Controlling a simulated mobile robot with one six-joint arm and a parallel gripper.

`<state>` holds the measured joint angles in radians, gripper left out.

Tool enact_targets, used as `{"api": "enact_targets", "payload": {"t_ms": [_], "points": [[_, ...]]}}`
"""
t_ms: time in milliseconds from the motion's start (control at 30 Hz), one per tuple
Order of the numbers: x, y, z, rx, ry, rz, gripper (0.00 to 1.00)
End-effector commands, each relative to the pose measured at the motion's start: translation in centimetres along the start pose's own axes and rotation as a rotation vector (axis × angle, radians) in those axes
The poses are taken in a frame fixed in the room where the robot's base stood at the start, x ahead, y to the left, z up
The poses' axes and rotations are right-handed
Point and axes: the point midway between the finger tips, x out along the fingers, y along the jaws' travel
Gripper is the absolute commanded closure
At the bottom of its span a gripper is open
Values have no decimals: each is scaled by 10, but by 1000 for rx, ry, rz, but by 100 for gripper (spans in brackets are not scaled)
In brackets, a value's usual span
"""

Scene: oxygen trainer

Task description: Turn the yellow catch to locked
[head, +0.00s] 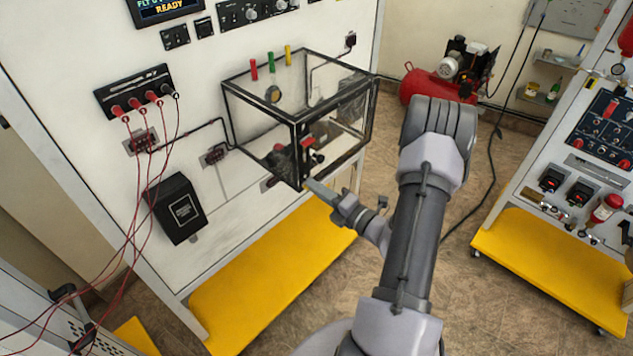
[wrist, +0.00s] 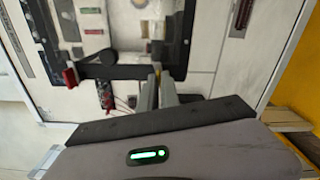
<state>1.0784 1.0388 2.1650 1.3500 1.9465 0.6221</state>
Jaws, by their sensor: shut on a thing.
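The clear box (head: 345,125) with a black frame stands out from the white panel. My gripper (head: 310,184) reaches its lower front corner from the right in the head view. In the wrist view, the fingers of my gripper (wrist: 157,74) are close together at the black frame (wrist: 120,72). A small yellowish bit, which looks like the yellow catch (wrist: 157,66), shows between the fingertips. My gripper is shut on it. The fingers hide most of it, so its turn angle cannot be told. In the head view I cannot make the catch out.
A red handle (wrist: 70,77) sits on the box frame, left of the fingers in the wrist view. Red, green and yellow tabs (head: 271,61) stand above the box. Red cables (head: 130,190) hang at the left. A red compressor (head: 440,85) stands behind. Floor between the benches is free.

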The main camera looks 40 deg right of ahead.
Motion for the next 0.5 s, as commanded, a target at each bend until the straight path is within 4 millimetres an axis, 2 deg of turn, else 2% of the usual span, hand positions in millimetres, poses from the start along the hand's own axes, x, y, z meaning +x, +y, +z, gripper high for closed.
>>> {"api": "enact_targets", "payload": {"t_ms": [200,500], "points": [[0,1,0,140,0,0,100],[0,-1,0,248,-1,0,100]]}}
